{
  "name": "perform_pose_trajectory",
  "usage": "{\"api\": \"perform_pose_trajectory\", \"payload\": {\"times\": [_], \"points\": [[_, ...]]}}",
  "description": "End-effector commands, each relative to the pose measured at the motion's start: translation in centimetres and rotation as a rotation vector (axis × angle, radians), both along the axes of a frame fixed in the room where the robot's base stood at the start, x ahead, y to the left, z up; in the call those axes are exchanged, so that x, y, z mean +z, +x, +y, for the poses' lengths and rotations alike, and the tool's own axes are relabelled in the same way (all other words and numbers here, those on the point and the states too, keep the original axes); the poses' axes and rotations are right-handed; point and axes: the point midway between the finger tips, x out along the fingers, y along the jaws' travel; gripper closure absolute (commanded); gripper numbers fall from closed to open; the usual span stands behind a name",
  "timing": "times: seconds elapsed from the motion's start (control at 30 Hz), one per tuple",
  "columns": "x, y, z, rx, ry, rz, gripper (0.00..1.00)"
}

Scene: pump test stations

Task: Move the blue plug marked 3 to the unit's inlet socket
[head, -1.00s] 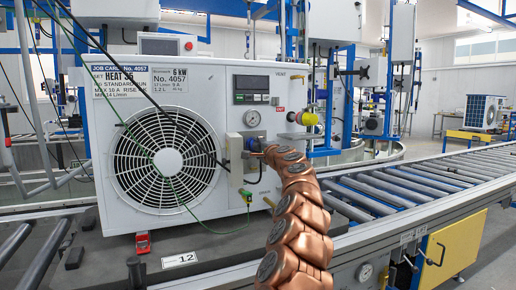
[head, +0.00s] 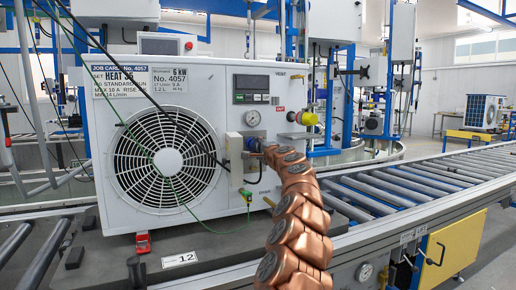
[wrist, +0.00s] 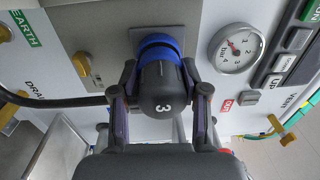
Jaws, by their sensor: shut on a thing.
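The plug (wrist: 160,88) has a black body marked 3 and a blue collar (wrist: 158,43). In the wrist view my gripper (wrist: 162,92) is shut on its black body, one finger on each side. The collar's far end meets a grey plate (wrist: 153,16) on the unit's front. The socket face is hidden behind the plug, so I cannot tell how deep it sits. In the head view the white unit (head: 240,180) stands on the line, and the small blue end of the plug (head: 253,144) shows at its right side panel, beside my gripper (head: 261,147).
A pressure gauge (wrist: 237,48) and buttons (wrist: 279,70) lie right of the plug. A black cable (wrist: 50,101) and a yellow fitting (wrist: 82,63) are left of it. A green wire (head: 205,222) hangs across the unit's front. A roller conveyor (head: 390,190) runs to the right.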

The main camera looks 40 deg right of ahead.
Motion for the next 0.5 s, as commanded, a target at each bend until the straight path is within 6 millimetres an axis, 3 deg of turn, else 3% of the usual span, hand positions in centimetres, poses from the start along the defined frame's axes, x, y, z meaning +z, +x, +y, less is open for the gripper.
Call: {"api": "perform_pose_trajectory", "payload": {"times": [0.5], "points": [[0.11, 0.45, -0.16, 0.0, 0.001, -0.001, 1.0]]}}
